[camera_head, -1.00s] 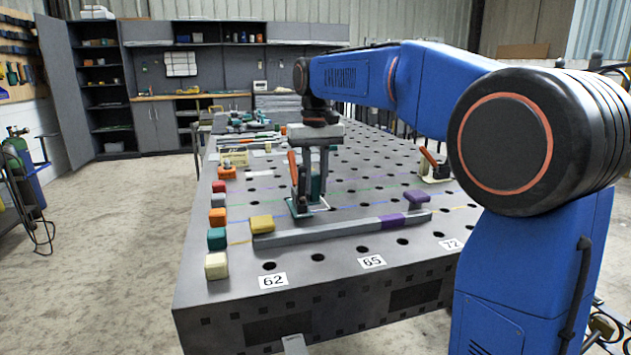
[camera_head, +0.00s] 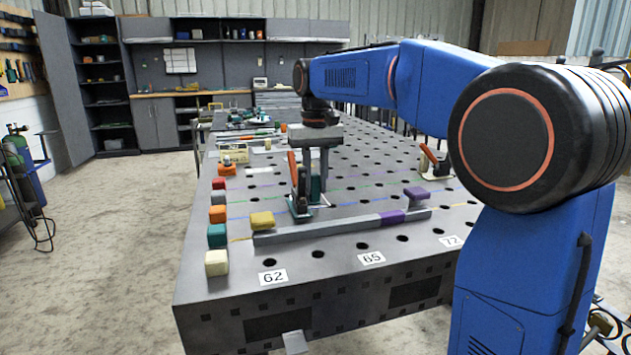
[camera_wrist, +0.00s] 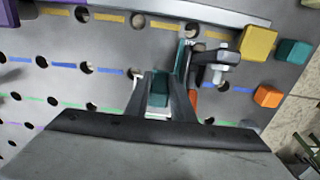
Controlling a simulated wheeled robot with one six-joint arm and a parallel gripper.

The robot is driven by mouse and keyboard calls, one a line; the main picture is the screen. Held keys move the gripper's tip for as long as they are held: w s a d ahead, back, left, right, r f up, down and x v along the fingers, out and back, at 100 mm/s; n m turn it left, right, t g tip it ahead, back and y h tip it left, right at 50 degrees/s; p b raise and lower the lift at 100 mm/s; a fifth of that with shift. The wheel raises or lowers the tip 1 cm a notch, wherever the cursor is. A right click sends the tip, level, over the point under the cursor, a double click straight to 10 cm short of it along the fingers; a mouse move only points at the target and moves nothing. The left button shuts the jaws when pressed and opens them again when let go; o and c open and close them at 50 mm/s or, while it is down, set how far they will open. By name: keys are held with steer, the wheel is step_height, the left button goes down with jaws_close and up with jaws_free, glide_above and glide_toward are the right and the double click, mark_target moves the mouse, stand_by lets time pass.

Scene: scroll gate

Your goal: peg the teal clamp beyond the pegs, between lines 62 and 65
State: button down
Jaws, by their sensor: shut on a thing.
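The teal clamp (camera_head: 299,208) has an orange handle and dark metal parts. It is upright just beyond the grey bar (camera_head: 335,231), nearer its yellow-topped left end, in the stretch of table behind labels 62 (camera_head: 273,277) and 65 (camera_head: 371,259). My gripper (camera_head: 317,180) points down and is shut on the clamp. In the wrist view the teal part (camera_wrist: 159,88) sits between my fingers (camera_wrist: 165,95), with the metal arm and orange handle beside them. A thin white edge shows around the clamp. I cannot tell whether its base touches the table.
Several coloured blocks line the table's left edge. Another orange-handled clamp (camera_head: 434,163) stands to the right. Coloured dashed lines cross the holed table (camera_head: 230,290). Free surface lies beyond the clamp.

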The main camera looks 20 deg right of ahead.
steer(key=shift+f, duration=0.9)
stand_by(0.5)
steer(key=c, duration=1.4)
jaws_free()
steer(key=shift+f, duration=0.1)
steer(key=shift+c, duration=0.2)
step_height(320, 180, up, 18)
steer(key=shift+f, duration=0.25)
